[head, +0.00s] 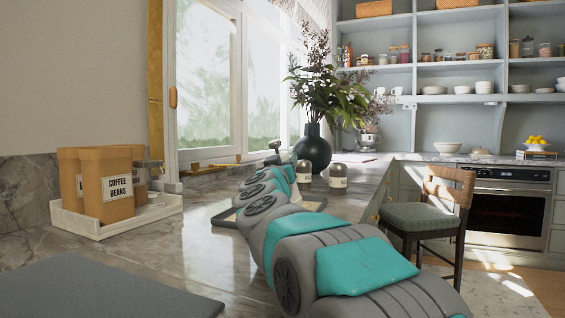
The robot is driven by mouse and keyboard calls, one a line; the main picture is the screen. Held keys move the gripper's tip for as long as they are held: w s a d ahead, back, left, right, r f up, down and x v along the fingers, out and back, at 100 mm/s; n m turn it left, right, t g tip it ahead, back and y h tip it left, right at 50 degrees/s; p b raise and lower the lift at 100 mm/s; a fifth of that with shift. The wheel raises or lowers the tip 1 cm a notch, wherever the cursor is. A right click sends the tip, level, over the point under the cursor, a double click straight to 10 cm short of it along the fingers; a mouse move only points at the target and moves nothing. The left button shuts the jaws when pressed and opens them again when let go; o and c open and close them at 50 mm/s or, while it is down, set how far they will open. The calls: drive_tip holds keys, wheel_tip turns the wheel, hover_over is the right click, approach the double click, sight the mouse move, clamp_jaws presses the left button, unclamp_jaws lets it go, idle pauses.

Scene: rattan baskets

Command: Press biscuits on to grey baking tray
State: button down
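My grey and teal arm reaches from the lower right over the marble counter. My gripper (275,152) is at its far end, small and mostly hidden behind the arm links; its fingers cannot be made out. A low, dark-edged tray (311,205) lies on the counter beneath the far part of my arm, which covers most of it. I cannot tell if it is the baking tray. A flat dark grey slab (90,290) lies at the near left. No biscuits can be made out.
A white wooden tray (91,229) at the left holds coffee bean packets (107,185). Two small jars (338,178) and a dark vase (312,150) with foliage stand beyond my arm. A chair (430,210) is beside the counter at the right. Bare counter shows left of my arm.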

drive_tip(key=shift+f+b, duration=0.4)
drive_tip(key=shift+f, duration=0.4)
idle(1.4)
drive_tip(key=shift+r, duration=0.1)
wheel_tip(320, 180, up, 3)
drive_tip(key=p, duration=0.3)
drive_tip(key=shift+f, duration=0.2)
drive_tip(key=shift+r+p, duration=0.6)
drive_tip(key=shift+r, duration=1.6)
